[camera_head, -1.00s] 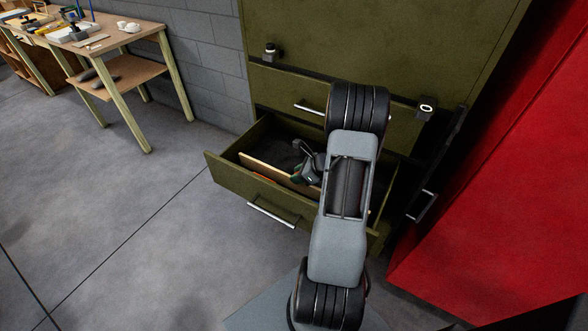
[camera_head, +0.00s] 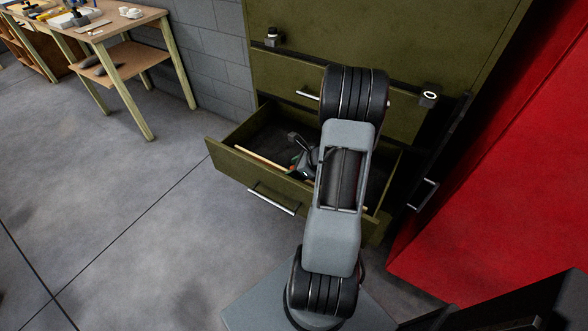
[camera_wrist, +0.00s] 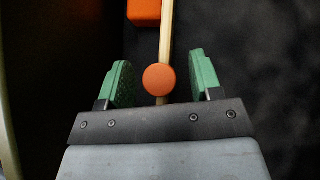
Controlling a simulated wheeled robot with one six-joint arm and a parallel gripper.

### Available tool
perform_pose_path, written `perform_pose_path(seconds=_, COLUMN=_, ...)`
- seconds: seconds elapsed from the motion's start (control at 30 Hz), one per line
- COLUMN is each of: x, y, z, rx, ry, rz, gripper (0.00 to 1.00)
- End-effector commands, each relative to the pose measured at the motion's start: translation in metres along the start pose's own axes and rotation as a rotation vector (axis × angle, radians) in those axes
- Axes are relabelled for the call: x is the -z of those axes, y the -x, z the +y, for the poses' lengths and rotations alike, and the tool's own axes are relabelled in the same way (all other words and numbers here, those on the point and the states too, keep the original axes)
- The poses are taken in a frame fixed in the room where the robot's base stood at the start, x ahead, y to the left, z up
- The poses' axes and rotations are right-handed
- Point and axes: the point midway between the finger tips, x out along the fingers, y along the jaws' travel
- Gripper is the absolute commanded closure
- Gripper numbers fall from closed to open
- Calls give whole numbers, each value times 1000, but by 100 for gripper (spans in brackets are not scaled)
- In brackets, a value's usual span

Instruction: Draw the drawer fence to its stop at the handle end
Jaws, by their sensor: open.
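The olive drawer (camera_head: 222,160) stands pulled out of the cabinet, its bar handle (camera_head: 272,202) on the front. The drawer fence, a thin pale wooden strip (camera_head: 256,158), lies inside, parallel to the front panel and close behind it; my arm hides part of it. In the wrist view the fence (camera_wrist: 167,35) runs up the picture with a round orange knob (camera_wrist: 159,79) on it. My gripper (camera_wrist: 160,66) is open, its green fingers on either side of the knob with a gap at each. In the head view my gripper (camera_head: 301,167) is low in the drawer.
An orange block (camera_wrist: 144,12) lies left of the fence, on the side of an olive edge (camera_wrist: 8,120). The dark drawer floor (camera_wrist: 260,70) right of the fence looks clear. A red surface (camera_head: 500,170) stands right of the cabinet; a workbench (camera_head: 120,60) stands left.

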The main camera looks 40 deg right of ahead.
Motion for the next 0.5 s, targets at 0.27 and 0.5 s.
perform_pose_path(seconds=0.27, x=-1, y=20, z=-1, rx=4, ry=0, rz=-1, gripper=41)
perform_pose_path(seconds=0.5, x=-1, y=70, z=-1, rx=6, ry=0, rz=0, gripper=41)
